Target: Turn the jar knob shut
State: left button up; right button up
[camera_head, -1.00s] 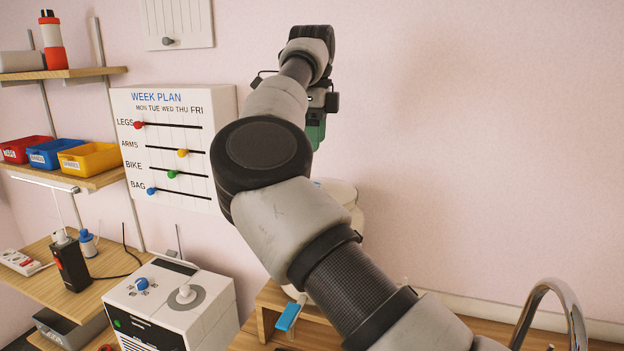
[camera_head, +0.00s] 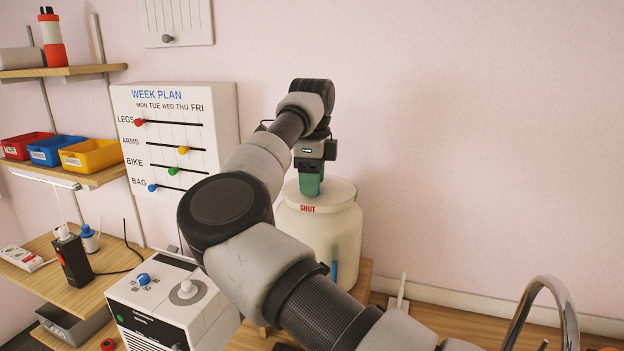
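A large cream jar (camera_head: 345,240) stands on a wooden stand behind my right arm. Its pale lid (camera_head: 338,196) carries the red word SHUT on the front rim. My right gripper (camera_head: 309,187) points down over the lid, with its green fingers low at the lid's middle. The jar knob cannot be made out; the fingers cover that spot. I cannot tell whether the fingers touch or grip anything. My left gripper is not in view.
A white control box (camera_head: 205,315) with a blue knob stands left of my arm. The week plan board (camera_head: 225,130) hangs on the wall behind. A curved metal tap (camera_head: 535,290) rises at right. The wall space right of the jar is free.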

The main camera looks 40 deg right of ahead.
jog(key=c, duration=0.6)
jog(key=shift+m, duration=0.3)
jog(key=m+b, duration=0.1)
jog(key=m, duration=0.1)
jog(key=shift+m, duration=0.4)
jog(key=m+b, duration=0.1)
jog(key=m, duration=0.2)
jog(key=shift+r+m, duration=0.1)
jog(key=shift+m, duration=0.2)
jog(key=m, duration=1)
jog(key=shift+r+m+p, duration=0.1)
jog(key=shift+m+p, duration=0.2)
jog(key=shift+m, duration=0.1)
